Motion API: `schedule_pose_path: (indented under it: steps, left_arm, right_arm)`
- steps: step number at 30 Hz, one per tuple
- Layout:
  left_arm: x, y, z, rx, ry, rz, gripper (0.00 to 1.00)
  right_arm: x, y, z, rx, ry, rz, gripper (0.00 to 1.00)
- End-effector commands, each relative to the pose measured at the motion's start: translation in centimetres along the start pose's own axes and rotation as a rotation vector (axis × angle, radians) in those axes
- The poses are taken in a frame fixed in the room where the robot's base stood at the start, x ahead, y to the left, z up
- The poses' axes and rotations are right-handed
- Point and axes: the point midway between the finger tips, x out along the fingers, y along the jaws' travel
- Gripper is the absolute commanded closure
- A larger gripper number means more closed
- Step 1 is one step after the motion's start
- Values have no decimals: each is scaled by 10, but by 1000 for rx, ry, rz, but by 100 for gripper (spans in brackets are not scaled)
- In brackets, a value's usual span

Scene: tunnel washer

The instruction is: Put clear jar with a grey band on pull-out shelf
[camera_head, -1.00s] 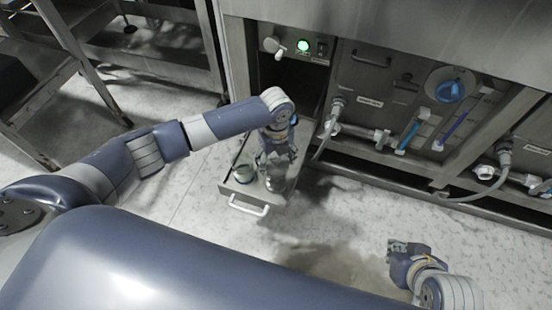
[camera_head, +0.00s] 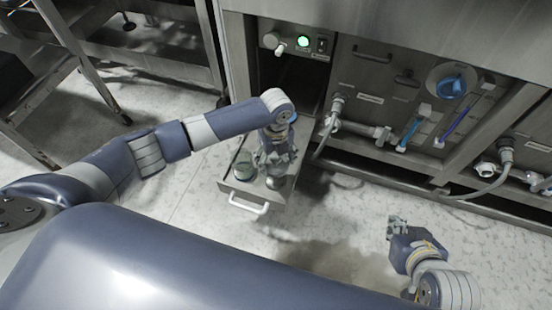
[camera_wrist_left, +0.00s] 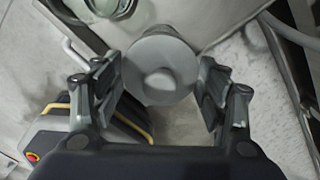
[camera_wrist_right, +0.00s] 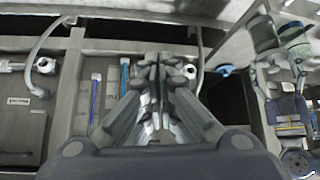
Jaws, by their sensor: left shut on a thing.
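My left gripper (camera_head: 274,163) is over the right part of the pull-out shelf (camera_head: 240,188), a grey metal tray with a front handle. It is shut on a jar (camera_head: 274,182). In the left wrist view the jar's round grey top (camera_wrist_left: 160,65) lies between the fingers, with the shelf's corner around it. Its band and lower part are hidden or too small to make out, and I cannot tell whether its base touches the shelf. My right gripper (camera_head: 397,226) is empty and away to the right above the floor; its fingers (camera_wrist_right: 160,65) are together in the right wrist view.
Another clear jar (camera_head: 243,166) stands on the shelf's left side, also at the top of the left wrist view (camera_wrist_left: 105,6). The washer cabinet (camera_head: 385,100) with hoses and blue valve is behind and right. A metal rack (camera_head: 160,50) stands at the back left.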

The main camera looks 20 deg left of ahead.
Motion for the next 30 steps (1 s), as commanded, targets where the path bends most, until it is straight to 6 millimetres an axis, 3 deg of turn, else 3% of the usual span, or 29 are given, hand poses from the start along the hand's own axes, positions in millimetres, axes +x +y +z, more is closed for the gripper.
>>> schedule_pose_path:
  steps: [30]
  left_arm:
    - [0, 0, 0, 0, 0, 0, 47]
  right_arm:
    - [-4, 2, 15, 2, -69, 4, 100]
